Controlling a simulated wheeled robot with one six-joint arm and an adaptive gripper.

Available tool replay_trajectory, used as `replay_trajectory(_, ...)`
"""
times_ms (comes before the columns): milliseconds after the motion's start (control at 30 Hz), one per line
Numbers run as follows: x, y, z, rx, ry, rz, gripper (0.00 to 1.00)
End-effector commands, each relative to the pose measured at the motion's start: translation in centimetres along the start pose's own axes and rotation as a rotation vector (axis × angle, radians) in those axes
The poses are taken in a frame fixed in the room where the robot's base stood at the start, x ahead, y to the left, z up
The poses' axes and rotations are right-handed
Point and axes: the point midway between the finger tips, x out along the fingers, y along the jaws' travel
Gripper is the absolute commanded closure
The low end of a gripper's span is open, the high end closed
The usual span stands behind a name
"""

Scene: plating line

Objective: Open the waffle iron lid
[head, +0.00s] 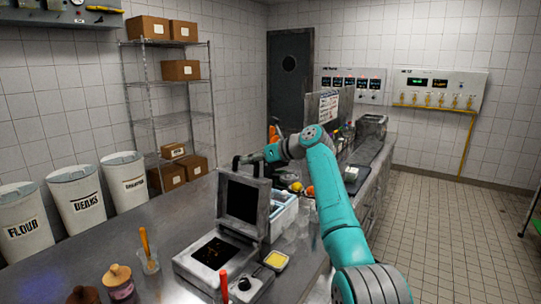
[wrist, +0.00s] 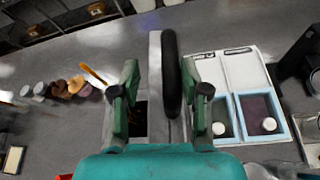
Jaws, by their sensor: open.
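The waffle iron's lid (head: 241,199) stands raised, near upright, at the back of its base (head: 200,266) in the head view. The dark cooking plate in the base is exposed, with small yellowish specks on it. The lid's dark handle (head: 237,162) is at its top edge; in the wrist view the black handle (wrist: 171,75) runs between my two fingers. My gripper (wrist: 163,92) is open around the handle, with a visible gap on the left side. Whether a finger touches the handle, I cannot tell. In the head view my gripper (head: 262,155) is at the lid's top.
A blue-edged white container (head: 284,214) stands right behind the iron. A small yellow-filled dish (head: 276,260), a red-handled tool (head: 224,286), a cup with an orange-handled tool (head: 148,262) and wooden-lidded jars (head: 118,282) surround it. The left counter has free room.

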Motion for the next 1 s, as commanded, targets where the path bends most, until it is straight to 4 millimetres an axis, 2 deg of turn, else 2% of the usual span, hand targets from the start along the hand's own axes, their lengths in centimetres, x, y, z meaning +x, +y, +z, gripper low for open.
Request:
replay_trajectory(200,-4.5,-0.2,0.0,-0.001,-0.002,-0.004,0.55)
replay_trajectory(433,-7.9,-0.1,0.0,-0.001,0.0,-0.002,0.55)
replay_trajectory(633,-9.1,0.0,0.0,-0.001,0.0,-0.001,0.55)
replay_trajectory(1000,-9.2,-0.1,0.0,0.0,0.0,-0.001,0.55)
